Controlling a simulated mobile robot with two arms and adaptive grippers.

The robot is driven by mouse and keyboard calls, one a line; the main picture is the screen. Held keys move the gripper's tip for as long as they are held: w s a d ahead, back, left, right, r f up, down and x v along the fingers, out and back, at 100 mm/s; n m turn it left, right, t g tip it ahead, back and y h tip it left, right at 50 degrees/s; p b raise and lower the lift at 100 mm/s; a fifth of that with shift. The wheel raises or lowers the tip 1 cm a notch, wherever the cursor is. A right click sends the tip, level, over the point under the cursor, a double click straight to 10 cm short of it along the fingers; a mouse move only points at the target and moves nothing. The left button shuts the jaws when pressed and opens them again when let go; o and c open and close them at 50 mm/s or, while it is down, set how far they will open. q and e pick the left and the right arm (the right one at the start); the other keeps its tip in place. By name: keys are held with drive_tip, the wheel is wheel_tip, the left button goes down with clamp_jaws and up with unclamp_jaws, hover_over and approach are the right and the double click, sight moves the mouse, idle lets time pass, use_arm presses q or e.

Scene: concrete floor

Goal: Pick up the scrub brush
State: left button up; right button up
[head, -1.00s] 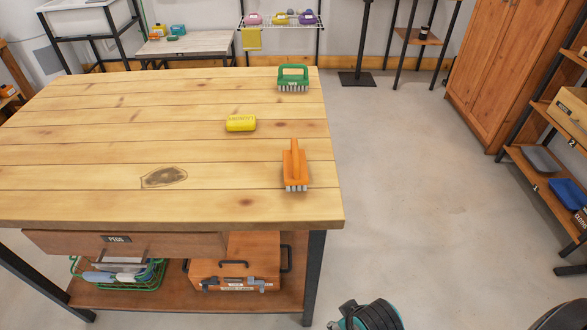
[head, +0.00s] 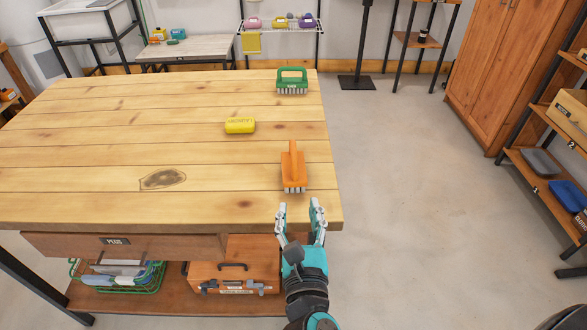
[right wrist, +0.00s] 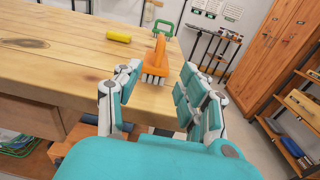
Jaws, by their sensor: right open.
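An orange scrub brush (head: 294,172) with grey bristles lies on the wooden table (head: 90,150) near its right front edge. A green brush (head: 292,80) with a loop handle stands at the far right corner of the table. My right gripper (head: 299,212) is open and empty at the table's front edge, just short of the orange brush. In the right wrist view the orange brush (right wrist: 157,56) shows beyond and between the open fingers (right wrist: 158,88), apart from them. My left gripper is not in view.
Under the tabletop are a drawer (head: 180,246), a green basket (head: 150,277) and an orange toolbox (head: 240,265). Open floor lies to the right; shelves (head: 545,165) stand beyond.

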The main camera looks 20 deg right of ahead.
drive_tip(key=p, duration=0.1)
approach(294, 149)
drive_tip(key=shift+n, duration=0.3)
drive_tip(key=x, duration=0.3)
drive_tip(key=f+x, duration=0.1)
drive_tip(key=shift+w+a, duration=0.2)
drive_tip(key=shift+w, duration=0.2)
drive_tip(key=shift+d+p+x, duration=0.1)
drive_tip(key=shift+p+x, duration=0.1)
drive_tip(key=shift+x, duration=1.15)
drive_tip(key=shift+d+p+x, duration=0.15)
drive_tip(key=shift+x, duration=1.2)
drive_tip(key=shift+s+r, duration=0.1)
drive_tip(key=shift+r, duration=0.1)
clamp_jaws()
